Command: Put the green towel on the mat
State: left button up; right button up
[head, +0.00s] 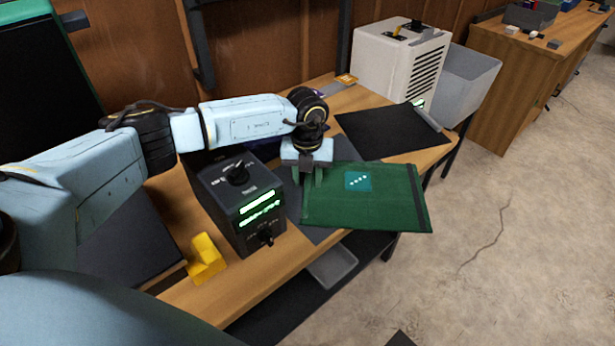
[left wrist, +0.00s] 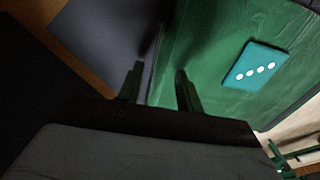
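The green towel (head: 395,205) looks flat, with a teal patch of white dots and a darker right band. Its right part reaches past the table's front edge, above the floor. A dark grey mat (head: 309,213) lies partly beneath it and shows at its left; it also shows in the left wrist view (left wrist: 105,40). My left gripper (head: 308,178) is at the towel's left edge. In the left wrist view its fingers (left wrist: 158,90) are apart, one over the grey mat and one over the towel (left wrist: 200,55). Whether they touch the towel I cannot tell. My right gripper is not in view.
A black control box (head: 240,205) stands left of the towel, close to my gripper. A yellow holder (head: 205,262) sits near the table's front edge. A black sheet (head: 385,132) lies behind the towel. A white slatted unit (head: 395,60) and a grey bin (head: 465,80) stand behind.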

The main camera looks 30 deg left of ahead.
pick_arm(q)
notch_tip(320, 180, up, 12)
jog(key=p, duration=0.1)
dwell(0.4)
